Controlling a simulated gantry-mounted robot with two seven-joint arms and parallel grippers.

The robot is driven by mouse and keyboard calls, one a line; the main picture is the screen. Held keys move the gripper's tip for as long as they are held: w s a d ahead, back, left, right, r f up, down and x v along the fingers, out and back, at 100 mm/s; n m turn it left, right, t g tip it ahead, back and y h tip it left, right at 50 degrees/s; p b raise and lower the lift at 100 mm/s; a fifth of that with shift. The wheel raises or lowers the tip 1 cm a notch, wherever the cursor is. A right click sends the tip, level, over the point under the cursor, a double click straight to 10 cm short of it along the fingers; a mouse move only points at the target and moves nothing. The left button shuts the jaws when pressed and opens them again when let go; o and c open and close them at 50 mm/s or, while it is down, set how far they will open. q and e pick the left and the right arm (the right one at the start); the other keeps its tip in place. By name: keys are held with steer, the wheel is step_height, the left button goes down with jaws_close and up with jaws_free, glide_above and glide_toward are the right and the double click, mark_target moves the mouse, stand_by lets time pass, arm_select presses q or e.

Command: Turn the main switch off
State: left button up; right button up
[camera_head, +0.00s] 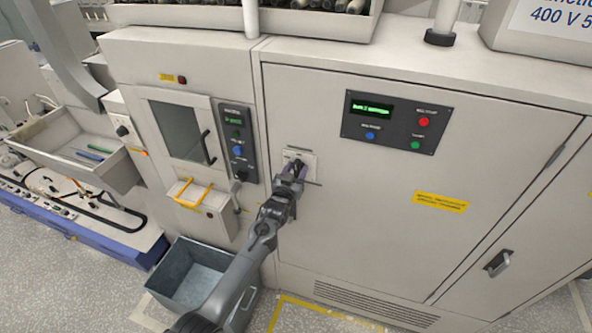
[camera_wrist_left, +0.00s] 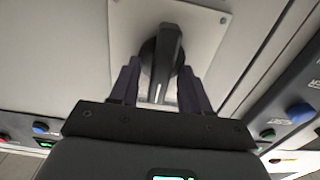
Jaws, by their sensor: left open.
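The main switch is a black rotary knob (camera_wrist_left: 166,55) on a pale square plate (camera_wrist_left: 190,22) in the left wrist view. Its grip bar runs roughly up and down in that picture. In the head view the plate (camera_head: 309,161) sits on the large cabinet's front, and the gripper mostly hides the knob. My left gripper (camera_wrist_left: 159,76) is open, with one finger on each side of the knob. I cannot tell whether the fingers touch it. In the head view the left gripper (camera_head: 294,172) is right at the plate. My right gripper is not in view.
A control panel (camera_head: 397,122) with a green display and buttons is right of the switch. Left are a narrow button panel (camera_head: 238,143) and a windowed door (camera_head: 179,130). A grey bin (camera_head: 165,270) stands on the floor below. A yellow label (camera_head: 440,202) is on the cabinet door.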

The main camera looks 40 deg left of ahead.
arm_select(q)
steer(key=shift+w, duration=0.1)
steer(key=shift+c, duration=0.2)
jaws_close()
steer(key=shift+n, duration=0.3)
steer(key=n+b, duration=0.1)
steer(key=n, duration=0.2)
steer(key=shift+a+f, duration=0.15)
steer(key=n, duration=0.2)
steer(key=n+b, duration=0.1)
steer(key=n, duration=0.2)
steer(key=shift+a+f, duration=0.1)
steer(key=shift+a, duration=0.1)
steer(key=n, duration=0.4)
steer(key=shift+a+f+n+b, duration=0.1)
steer(key=shift+n+b, duration=0.2)
steer(key=n, duration=0.4)
steer(key=shift+f+n, duration=0.15)
steer(key=shift+n, duration=0.25)
